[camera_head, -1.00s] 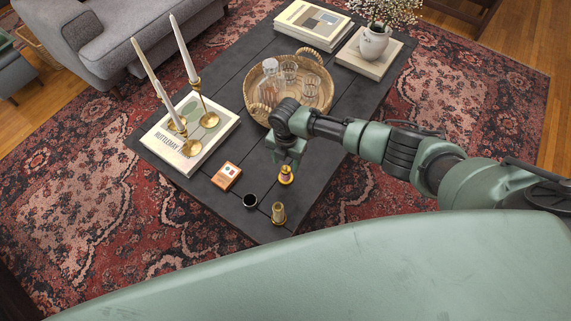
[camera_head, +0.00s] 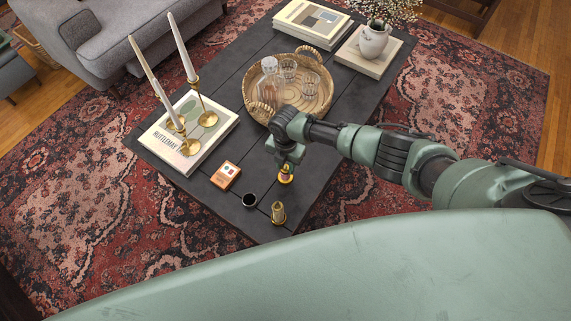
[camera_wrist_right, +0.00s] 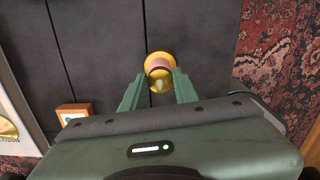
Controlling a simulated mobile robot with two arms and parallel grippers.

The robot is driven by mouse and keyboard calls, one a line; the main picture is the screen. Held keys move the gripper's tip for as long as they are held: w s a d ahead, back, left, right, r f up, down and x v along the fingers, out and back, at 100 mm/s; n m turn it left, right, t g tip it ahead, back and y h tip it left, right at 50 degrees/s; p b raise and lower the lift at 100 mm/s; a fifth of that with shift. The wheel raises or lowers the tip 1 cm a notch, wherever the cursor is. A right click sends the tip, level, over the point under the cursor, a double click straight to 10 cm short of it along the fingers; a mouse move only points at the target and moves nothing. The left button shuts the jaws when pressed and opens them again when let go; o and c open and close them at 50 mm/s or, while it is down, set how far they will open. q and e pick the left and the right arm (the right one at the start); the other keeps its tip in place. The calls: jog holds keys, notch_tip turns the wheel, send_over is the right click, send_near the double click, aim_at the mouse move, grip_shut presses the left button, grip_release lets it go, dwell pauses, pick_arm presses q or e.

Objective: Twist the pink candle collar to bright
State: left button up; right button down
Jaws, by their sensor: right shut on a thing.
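The pink candle (camera_head: 286,179), a small gold piece with a pink-purple collar band, stands upright on the dark coffee table (camera_head: 330,135) near its right edge. My right gripper (camera_head: 288,163) is over it, pointing down. In the right wrist view, the candle's gold base and pink collar (camera_wrist_right: 160,64) show between the two green fingers of my right gripper (camera_wrist_right: 160,84), which are shut on it. The fingers and wrist hide part of the candle in the head view. The collar's setting marks are too small to read. My left gripper is out of view.
A gold candle holder (camera_head: 278,213) and a small black cup (camera_head: 250,200) stand near the front corner. An orange card box (camera_head: 226,175) lies left of them. A book (camera_head: 212,146) bears tall brass candlesticks. A wicker tray (camera_head: 323,100) with glassware stands behind the gripper.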

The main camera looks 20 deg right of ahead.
jog(key=shift+m, duration=0.3)
jog(key=m+p, duration=0.1)
jog(key=m, duration=0.2)
jog(key=shift+r+m, duration=0.1)
jog(key=shift+m, duration=0.3)
jog(key=m+p, duration=0.1)
jog(key=m, duration=0.2)
jog(key=shift+s+m, duration=0.1)
jog(key=shift+m, duration=0.2)
jog(key=m+p, duration=0.1)
jog(key=m, duration=0.3)
jog(key=shift+m, duration=0.3)
jog(key=m, duration=0.3)
jog(key=shift+p, duration=0.4)
jog(key=c, duration=1.1)
grip_release()
jog(key=shift+o, duration=0.2)
